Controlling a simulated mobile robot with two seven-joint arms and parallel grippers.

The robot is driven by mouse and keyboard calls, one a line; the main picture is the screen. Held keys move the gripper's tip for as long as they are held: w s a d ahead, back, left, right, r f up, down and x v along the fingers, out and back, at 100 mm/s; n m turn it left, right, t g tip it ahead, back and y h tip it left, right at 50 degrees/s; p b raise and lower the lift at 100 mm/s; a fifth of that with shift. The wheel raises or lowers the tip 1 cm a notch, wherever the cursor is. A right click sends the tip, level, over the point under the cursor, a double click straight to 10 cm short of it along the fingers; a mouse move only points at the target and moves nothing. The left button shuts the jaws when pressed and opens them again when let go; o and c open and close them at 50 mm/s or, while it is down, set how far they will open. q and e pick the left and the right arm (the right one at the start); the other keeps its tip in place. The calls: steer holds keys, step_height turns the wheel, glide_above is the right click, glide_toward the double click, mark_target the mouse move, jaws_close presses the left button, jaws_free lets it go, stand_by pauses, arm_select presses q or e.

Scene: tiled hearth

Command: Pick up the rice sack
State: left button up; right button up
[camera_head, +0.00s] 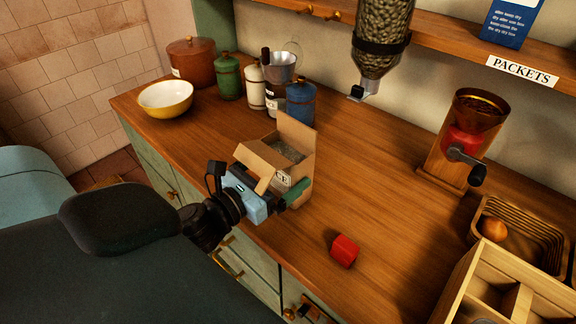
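I see no clear sack. An open cardboard box (293,145) with raised flaps stands near the counter's front edge. Grainy pale contents show inside it, and its front label, partly covered, ends in what looks like "CE". My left gripper (280,196), with a light blue body, is at the box's front lower side and covers part of it. A green piece shows beside the label at the gripper's far end. Its fingers are mostly hidden, so I cannot tell whether they touch or grasp the box. My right gripper is not seen.
A red block (344,251) lies right of the box. A grinder (463,145), a basket (520,222) and a wooden divided tray (497,262) stand at right. Canisters (300,102) and a yellow bowl (166,98) stand behind left. A hopper (380,40) hangs above. The counter's middle is clear.

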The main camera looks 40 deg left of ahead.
mark_target(296, 158)
arm_select(q)
steer(key=shift+w+d+f, duration=0.1)
steer(key=shift+w+d, duration=0.05)
steer(key=shift+w, duration=1.15)
steer(key=shift+w+d, duration=0.1)
steer(key=shift+w, duration=1.2)
steer(key=shift+c, duration=0.3)
steer(key=c, duration=0.9)
